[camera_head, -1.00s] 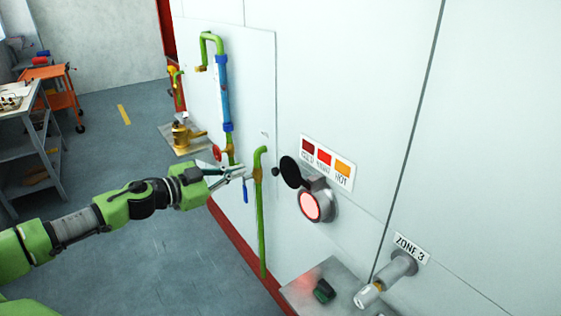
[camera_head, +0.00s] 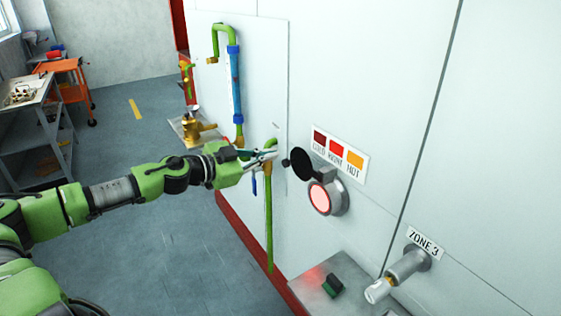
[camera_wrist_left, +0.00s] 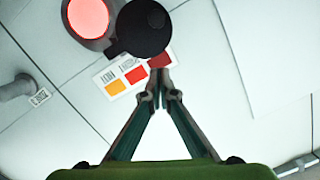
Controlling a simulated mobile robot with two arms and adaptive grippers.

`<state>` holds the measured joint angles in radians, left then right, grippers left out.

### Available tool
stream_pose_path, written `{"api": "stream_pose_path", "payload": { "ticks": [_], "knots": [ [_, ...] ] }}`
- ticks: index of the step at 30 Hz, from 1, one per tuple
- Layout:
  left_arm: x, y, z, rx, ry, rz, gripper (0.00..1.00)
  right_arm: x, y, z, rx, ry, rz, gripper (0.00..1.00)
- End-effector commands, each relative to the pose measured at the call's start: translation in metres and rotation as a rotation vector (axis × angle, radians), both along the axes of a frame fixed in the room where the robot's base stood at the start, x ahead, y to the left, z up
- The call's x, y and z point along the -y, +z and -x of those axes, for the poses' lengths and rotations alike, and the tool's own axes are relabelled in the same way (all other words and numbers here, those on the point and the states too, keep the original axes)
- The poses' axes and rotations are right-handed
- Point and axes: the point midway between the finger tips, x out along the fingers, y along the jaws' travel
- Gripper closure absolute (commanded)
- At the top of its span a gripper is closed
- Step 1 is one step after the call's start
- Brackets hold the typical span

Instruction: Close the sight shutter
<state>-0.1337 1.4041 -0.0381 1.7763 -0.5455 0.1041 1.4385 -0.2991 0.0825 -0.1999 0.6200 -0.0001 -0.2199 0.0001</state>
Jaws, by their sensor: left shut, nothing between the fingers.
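The sight shutter (camera_head: 303,163) is a black round disc with a small knob at its left edge. It is swung up and to the left of the glowing pink sight port (camera_head: 319,198), which is uncovered in its grey ring on the white wall. My left gripper (camera_head: 275,152) is shut and empty, just left of the shutter's knob in the head view. In the left wrist view the closed fingertips (camera_wrist_left: 161,75) point toward the wall below the shutter (camera_wrist_left: 143,27), with the glowing port (camera_wrist_left: 88,17) beside it. I cannot tell contact with the knob. My right gripper is not in view.
A colour label (camera_head: 339,154) sits above the port. Green and blue piping (camera_head: 235,85) runs left of it, close to my left arm. A grey pipe stub (camera_head: 400,273) under a ZONE 3 sign and a ledge with a dark green object (camera_head: 332,286) lie below right.

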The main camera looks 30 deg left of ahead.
Motion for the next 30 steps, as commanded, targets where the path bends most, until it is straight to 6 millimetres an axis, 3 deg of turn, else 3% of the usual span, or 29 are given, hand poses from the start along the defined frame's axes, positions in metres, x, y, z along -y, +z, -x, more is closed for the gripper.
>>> {"api": "stream_pose_path", "payload": {
  "ticks": [14,23,25,30],
  "knots": [
    [0.006,0.000,-0.024,0.004,0.002,0.002,1.00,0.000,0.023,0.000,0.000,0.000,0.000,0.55],
    [0.015,-0.003,-0.050,0.004,0.001,0.002,1.00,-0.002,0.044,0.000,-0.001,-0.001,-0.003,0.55],
    [0.011,-0.022,-0.051,-0.003,0.003,0.004,1.00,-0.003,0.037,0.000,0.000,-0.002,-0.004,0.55],
    [0.003,-0.037,-0.055,-0.001,0.003,0.002,1.00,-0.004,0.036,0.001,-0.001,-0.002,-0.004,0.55]
  ]
}}
